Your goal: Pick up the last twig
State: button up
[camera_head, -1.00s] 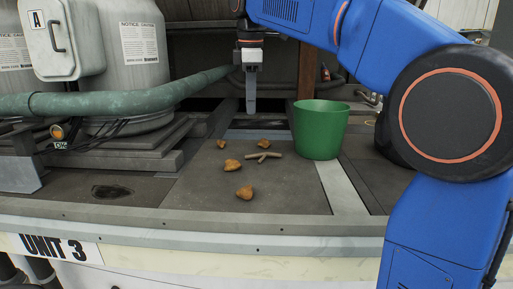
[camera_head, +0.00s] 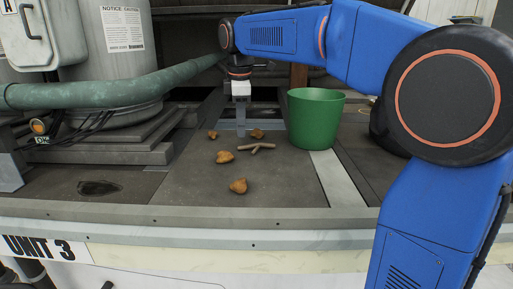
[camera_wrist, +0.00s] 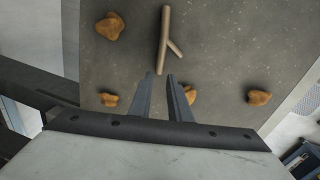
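The twig (camera_head: 258,148) is brown and forked, and it lies on the flat grey panel among several orange-brown leaf-like lumps. In the wrist view the twig (camera_wrist: 164,42) lies just ahead of the fingertips, its long stem pointing toward them and its short branch to the right. My gripper (camera_head: 241,133) points down behind and a little left of the twig in the head view. In the wrist view my gripper (camera_wrist: 161,76) shows two fingers apart with nothing between them; the twig is beyond the tips, not touched.
Brown lumps lie around the twig: one in front (camera_head: 238,186), one to the left (camera_head: 223,157), one at the far left (camera_head: 212,134) and one behind (camera_head: 257,134). A green bucket (camera_head: 315,120) stands right of the twig. A green pipe (camera_head: 120,92) and stacked slabs are at left.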

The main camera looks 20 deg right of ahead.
aim_at(257, 149)
jog(key=shift+w+f, duration=0.15)
jog(key=shift+f, duration=0.8)
jog(key=shift+w+f, duration=0.2)
jog(key=shift+f, duration=0.8)
jog(key=shift+w+f, duration=0.15)
jog(key=shift+f, duration=0.8)
grip_shut()
